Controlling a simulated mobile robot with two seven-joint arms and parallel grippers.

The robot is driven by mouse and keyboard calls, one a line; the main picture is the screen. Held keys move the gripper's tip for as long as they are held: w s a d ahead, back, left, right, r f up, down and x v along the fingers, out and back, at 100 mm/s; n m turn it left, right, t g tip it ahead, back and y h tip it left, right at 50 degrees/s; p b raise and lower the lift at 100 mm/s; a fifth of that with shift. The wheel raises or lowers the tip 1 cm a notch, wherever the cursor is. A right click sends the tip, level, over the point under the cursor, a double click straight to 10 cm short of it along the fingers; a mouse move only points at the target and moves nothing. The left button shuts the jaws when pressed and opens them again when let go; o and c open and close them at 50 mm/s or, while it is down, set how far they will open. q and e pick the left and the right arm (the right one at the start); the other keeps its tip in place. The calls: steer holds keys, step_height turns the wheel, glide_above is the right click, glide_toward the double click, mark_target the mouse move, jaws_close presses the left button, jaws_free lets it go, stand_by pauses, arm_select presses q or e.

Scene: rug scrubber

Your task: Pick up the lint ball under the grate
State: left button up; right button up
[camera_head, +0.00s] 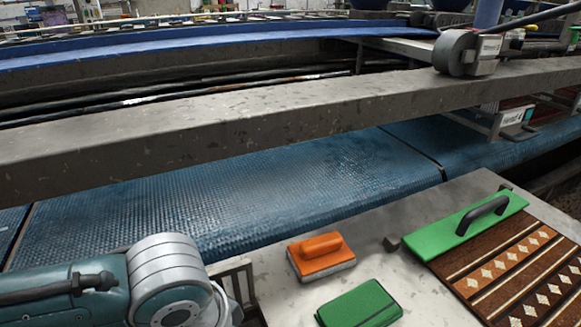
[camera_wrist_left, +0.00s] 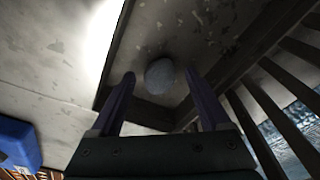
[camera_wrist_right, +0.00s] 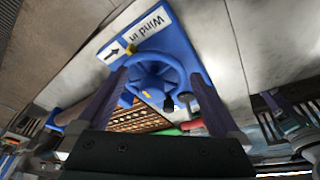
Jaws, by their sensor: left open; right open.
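A grey, roundish lint ball (camera_wrist_left: 160,76) lies in a dark recess in the left wrist view, on a worn grey surface. My left gripper (camera_wrist_left: 158,85) is open. Its two fingers point into the recess, and the ball shows between and a little beyond the fingertips. I cannot tell whether they touch it. The slatted grate (camera_wrist_left: 268,105) runs along the right of that view, and a bit of it shows in the head view (camera_head: 238,285). My right gripper (camera_wrist_right: 158,80) is open and empty, with a blue handwheel (camera_wrist_right: 155,80) showing beyond its fingers.
An orange scrubber (camera_head: 321,256), a green pad (camera_head: 360,306) and a green handled brush (camera_head: 470,222) lie on the grey bench (camera_head: 400,262). The brush rests by a patterned rug (camera_head: 525,275). A grey beam (camera_head: 250,125) spans above the blue belt (camera_head: 250,190). Recess walls stand close around my left fingers.

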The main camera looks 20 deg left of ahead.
arm_select(q)
steer(key=shift+f, duration=0.1)
steer(key=shift+c, duration=0.2)
jaws_close()
stand_by(0.4)
